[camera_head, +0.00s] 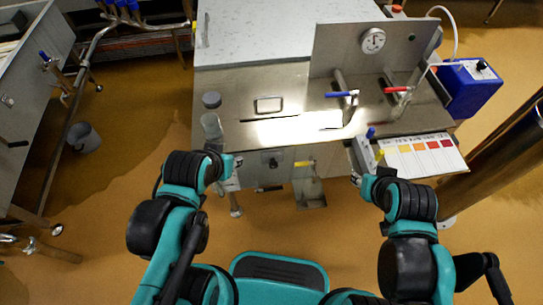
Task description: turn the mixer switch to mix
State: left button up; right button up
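A small black knob (272,162) sits on the steel front panel of the workbench, between my two arms. Another black knob is on top of the blue box (470,92) at the right. I cannot read a label at either one, so which is the mixer switch is unclear. My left gripper (236,176) is in front of the bench, left of the front-panel knob and apart from it. My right gripper (356,178) is by the front edge, further right. Both are small and partly hidden by their wrists, and their opening cannot be made out.
A yellow-handled valve (304,164) sticks out of the front panel between my grippers. Blue-handled (341,94) and red-handled (397,89) valves and a round gauge (372,40) are behind. A colour chart (423,155) lies at the right; a clear cylinder (212,127) stands at the left.

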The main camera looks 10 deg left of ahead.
aim_at(273, 165)
jog(key=l+u, duration=0.15)
jog(key=u, duration=0.2)
jog(key=k+l+u, duration=0.1)
jog(key=u, duration=0.25)
jog(key=k+l+u, duration=0.5)
jog(key=k+l, duration=0.55)
jog(key=k, duration=0.15)
